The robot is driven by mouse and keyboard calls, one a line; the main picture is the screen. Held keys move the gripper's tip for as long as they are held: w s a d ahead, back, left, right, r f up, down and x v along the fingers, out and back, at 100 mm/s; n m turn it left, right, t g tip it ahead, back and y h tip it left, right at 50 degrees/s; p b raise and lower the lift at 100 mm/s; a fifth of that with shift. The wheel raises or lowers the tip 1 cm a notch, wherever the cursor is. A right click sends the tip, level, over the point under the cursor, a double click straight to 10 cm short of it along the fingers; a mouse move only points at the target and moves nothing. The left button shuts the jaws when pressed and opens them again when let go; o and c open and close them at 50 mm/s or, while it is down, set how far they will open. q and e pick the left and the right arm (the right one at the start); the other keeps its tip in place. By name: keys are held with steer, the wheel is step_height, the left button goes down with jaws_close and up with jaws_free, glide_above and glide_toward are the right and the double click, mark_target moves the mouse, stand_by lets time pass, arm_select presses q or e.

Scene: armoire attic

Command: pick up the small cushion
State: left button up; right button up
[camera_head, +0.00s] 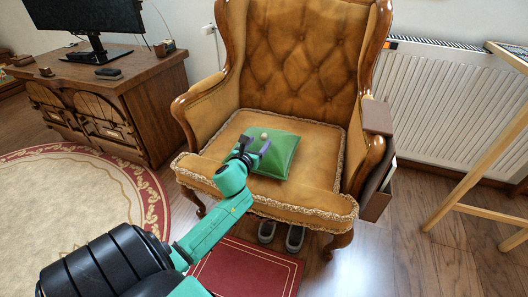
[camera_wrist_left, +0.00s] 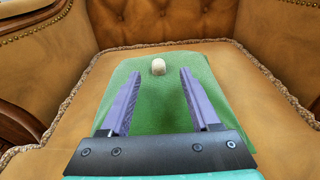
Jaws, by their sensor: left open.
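A small green cushion (camera_head: 283,155) lies on the seat of a tan tufted armchair (camera_head: 305,60). It fills the middle of the left wrist view (camera_wrist_left: 160,105). A small pale round object (camera_head: 264,136) rests on top of the cushion; it also shows near the cushion's far edge in the left wrist view (camera_wrist_left: 158,66). My left gripper (camera_head: 256,147) is over the cushion with its purple fingers apart. In the left wrist view the open fingers (camera_wrist_left: 158,98) point across the cushion towards the chair back, with nothing held between them. Whether they touch the cushion is unclear. My right gripper is not in view.
A wooden cabinet (camera_head: 150,95) with a monitor (camera_head: 85,15) stands at the left. A brown box (camera_head: 376,117) is by the chair's right arm. A wooden frame (camera_head: 480,170) and white radiator (camera_head: 450,95) are at the right. Shoes (camera_head: 295,238) lie under the chair.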

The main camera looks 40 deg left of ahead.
mark_target(262, 137)
arm_select(q)
steer(key=b+x, duration=0.2)
steer(key=x, duration=0.3)
steer(key=shift+a+f, duration=0.1)
steer(key=shift+a, duration=0.05)
steer(key=shift+s, duration=0.1)
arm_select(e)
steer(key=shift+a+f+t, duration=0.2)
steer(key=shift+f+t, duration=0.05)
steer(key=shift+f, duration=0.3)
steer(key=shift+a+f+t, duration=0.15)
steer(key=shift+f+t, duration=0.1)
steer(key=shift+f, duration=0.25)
arm_select(q)
jaws_close()
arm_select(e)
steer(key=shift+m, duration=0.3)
